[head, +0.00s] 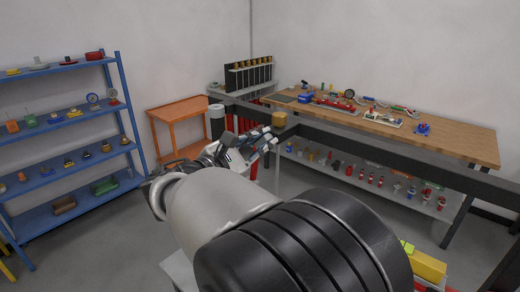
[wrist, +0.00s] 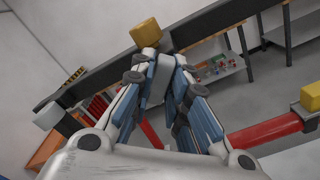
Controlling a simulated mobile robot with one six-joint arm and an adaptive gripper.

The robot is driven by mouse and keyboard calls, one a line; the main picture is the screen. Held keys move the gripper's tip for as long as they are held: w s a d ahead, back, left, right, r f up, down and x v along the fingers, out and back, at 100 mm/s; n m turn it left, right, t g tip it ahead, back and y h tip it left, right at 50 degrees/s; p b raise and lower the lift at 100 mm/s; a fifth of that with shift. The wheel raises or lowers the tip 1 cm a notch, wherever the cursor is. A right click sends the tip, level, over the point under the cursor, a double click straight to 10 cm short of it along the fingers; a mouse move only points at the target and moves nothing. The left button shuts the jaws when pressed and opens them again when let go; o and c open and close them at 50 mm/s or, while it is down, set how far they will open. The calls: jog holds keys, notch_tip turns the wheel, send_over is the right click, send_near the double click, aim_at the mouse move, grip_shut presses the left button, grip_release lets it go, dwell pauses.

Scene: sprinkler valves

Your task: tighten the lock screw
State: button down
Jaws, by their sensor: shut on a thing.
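My gripper (head: 264,140) is in the middle of the head view, in front of the dark horizontal beam. In the wrist view its blue-and-grey fingers (wrist: 166,60) come together at the tips. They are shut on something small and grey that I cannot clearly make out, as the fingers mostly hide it. A golden-yellow block (head: 279,118) is just beyond the fingertips; it also shows in the wrist view (wrist: 146,32). I cannot tell whether the fingertips touch it. I cannot pick out the lock screw in either view.
A dark beam (head: 400,160) runs behind the gripper, before a wooden bench (head: 455,139) with valves and tools. A blue shelf rack (head: 128,108) stands left, beside an orange cart (head: 180,108). Another yellow block (head: 428,265) is at lower right.

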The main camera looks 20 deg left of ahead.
jog(key=shift+m+b, duration=1)
jog(key=shift+b, duration=0.35)
jog(key=shift+f+m+b, duration=0.15)
jog(key=shift+m+b, duration=1.25)
jog(key=shift+b, duration=0.7)
jog(key=shift+m+b, duration=0.3)
jog(key=shift+b, duration=0.1)
jog(key=shift+m+b, duration=0.5)
jog(key=shift+b, duration=0.35)
jog(key=shift+m+b, duration=0.6)
jog(key=shift+b, duration=0.15)
jog(key=shift+m, duration=0.7)
jog(key=c, duration=1.5)
grip_release()
jog(key=shift+o, duration=0.2)
